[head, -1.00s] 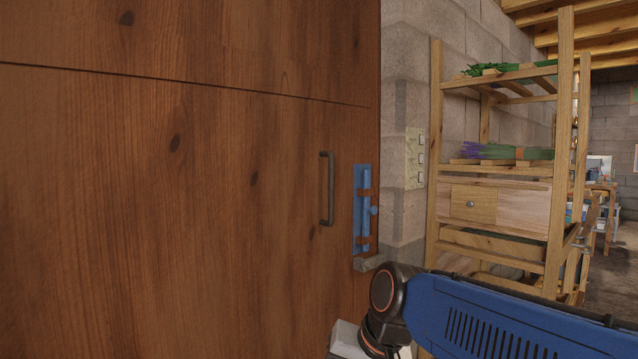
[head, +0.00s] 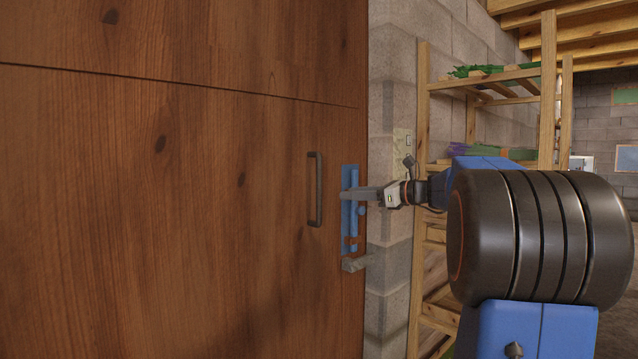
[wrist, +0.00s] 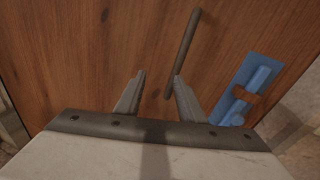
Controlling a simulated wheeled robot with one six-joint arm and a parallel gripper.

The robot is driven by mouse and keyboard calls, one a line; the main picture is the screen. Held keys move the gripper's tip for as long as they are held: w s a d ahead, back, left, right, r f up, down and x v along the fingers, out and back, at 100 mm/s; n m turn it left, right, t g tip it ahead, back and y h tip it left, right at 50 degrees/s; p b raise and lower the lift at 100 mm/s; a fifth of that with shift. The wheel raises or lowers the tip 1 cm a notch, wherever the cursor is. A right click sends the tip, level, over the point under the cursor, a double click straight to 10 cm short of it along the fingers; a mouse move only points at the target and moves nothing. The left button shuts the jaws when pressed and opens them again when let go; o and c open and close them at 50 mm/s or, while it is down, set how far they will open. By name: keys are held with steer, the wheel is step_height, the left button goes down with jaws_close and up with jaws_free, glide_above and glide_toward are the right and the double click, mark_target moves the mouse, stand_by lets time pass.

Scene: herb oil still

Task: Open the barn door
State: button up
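The barn door (head: 190,200) is a large brown wooden panel on the left and looks shut against the block wall. A dark vertical bar handle (head: 315,190) is near its right edge. In the wrist view my gripper (wrist: 159,76) is open and empty. The handle (wrist: 185,52) shows ahead, its lower end beside the right finger. The bolt (wrist: 244,90) is farther right.
A grey block wall (head: 390,290) is right of the door. A wooden shelf rack (head: 424,120) with green and purple herb bundles stands against it. My arm covers much of the rack. A pale switch plate on the wall is partly hidden behind my gripper.

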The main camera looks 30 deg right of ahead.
steer(key=d+r+m+t, duration=0.1)
steer(key=d+r+m, duration=0.1)
steer(key=d, duration=0.3)
steer(key=x, duration=1.8)
steer(key=shift+w+r, duration=0.15)
steer(key=shift+r, duration=0.2)
jaws_close()
